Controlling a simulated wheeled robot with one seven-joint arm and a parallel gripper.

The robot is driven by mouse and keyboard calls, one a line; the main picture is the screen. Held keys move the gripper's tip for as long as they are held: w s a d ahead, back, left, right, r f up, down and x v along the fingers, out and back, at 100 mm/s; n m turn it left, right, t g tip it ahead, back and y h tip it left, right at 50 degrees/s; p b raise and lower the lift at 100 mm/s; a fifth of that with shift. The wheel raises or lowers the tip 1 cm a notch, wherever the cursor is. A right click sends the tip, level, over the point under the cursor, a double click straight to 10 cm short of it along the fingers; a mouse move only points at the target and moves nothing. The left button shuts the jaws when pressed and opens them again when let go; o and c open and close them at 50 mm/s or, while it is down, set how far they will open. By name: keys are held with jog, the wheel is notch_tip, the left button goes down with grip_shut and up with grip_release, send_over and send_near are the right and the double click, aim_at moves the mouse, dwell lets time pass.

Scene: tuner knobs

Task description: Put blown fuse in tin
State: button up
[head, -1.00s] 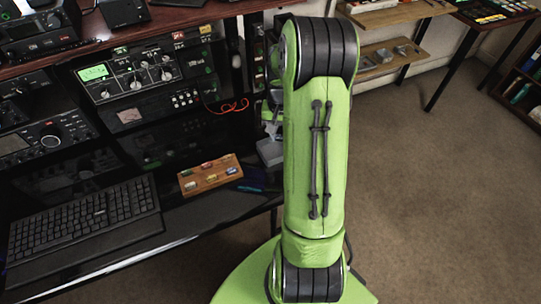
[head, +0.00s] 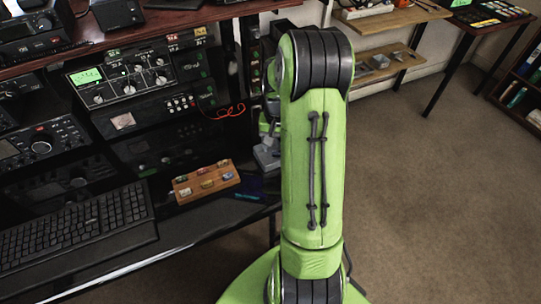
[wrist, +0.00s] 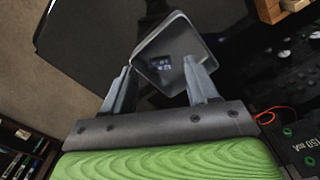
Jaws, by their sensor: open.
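A small grey open-topped tin (head: 267,157) stands on the dark desk, partly hidden behind my arm. In the wrist view the tin (wrist: 180,38) lies just beyond my fingertips, and a small dark bluish patch with pale marks shows inside. I cannot tell whether that patch is a fuse. My gripper (wrist: 158,69) is open, its two fingers apart, with nothing visibly held between them. In the head view it is mostly hidden by my arm. The wooden fuse block (head: 190,192) holds several small coloured fuses, left of the tin. I cannot tell which is blown.
A black keyboard (head: 75,228) lies at the desk's left. Radio sets with knobs (head: 135,82) stand behind, with a red wire (head: 230,112) hanging near them. A wooden shelf (head: 385,62) stands at the back right. Open carpet (head: 430,190) lies right of my arm.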

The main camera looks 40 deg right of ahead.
aim_at(276, 159)
notch_tip(276, 159, up, 16)
jog(key=p, duration=0.5)
jog(key=shift+f, duration=0.25)
jog(key=s+a+r+n+t+p, duration=0.1)
jog(key=s+a+r+n+p, duration=0.15)
jog(key=a+r, duration=0.6)
jog(key=s+a+r+n+t+p, duration=0.1)
jog(key=s+a+r+n+t, duration=0.1)
jog(key=s+a, duration=0.4)
jog(key=s+a+r+n+t+p, duration=0.2)
jog(key=s+a+r+n, duration=0.1)
jog(key=s+a, duration=0.3)
jog(key=shift+s+a+r+n+t, duration=0.35)
jog(key=shift+a+n, duration=0.5)
jog(key=shift+a, duration=0.3)
